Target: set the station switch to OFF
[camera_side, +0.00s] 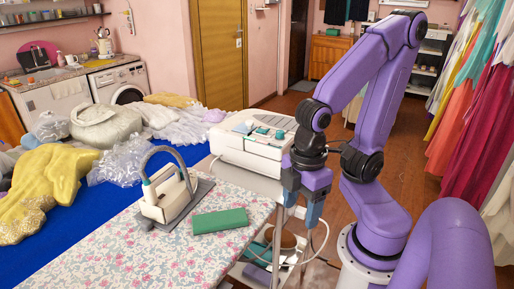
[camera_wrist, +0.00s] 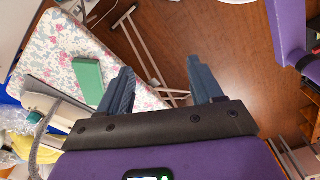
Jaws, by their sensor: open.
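The white steam station (camera_side: 232,158) stands at the far right end of the pressing table in the side view, with teal controls (camera_side: 265,131) on its top. The controls are too small to tell which is the switch or how it is set. My gripper (camera_side: 302,207) is open and empty, pointing down in front of and to the right of the station, apart from it. In the wrist view my gripper (camera_wrist: 161,68) has its fingers spread over the floor beside the table, and the station's controls are not in sight there.
An iron (camera_side: 165,196) rests on a grey pad on the floral board (camera_side: 120,255), beside a green block (camera_side: 219,221). The green block (camera_wrist: 88,80) also shows in the wrist view. A hose and cable hang near my gripper. Garments cover the blue table; gowns hang at right.

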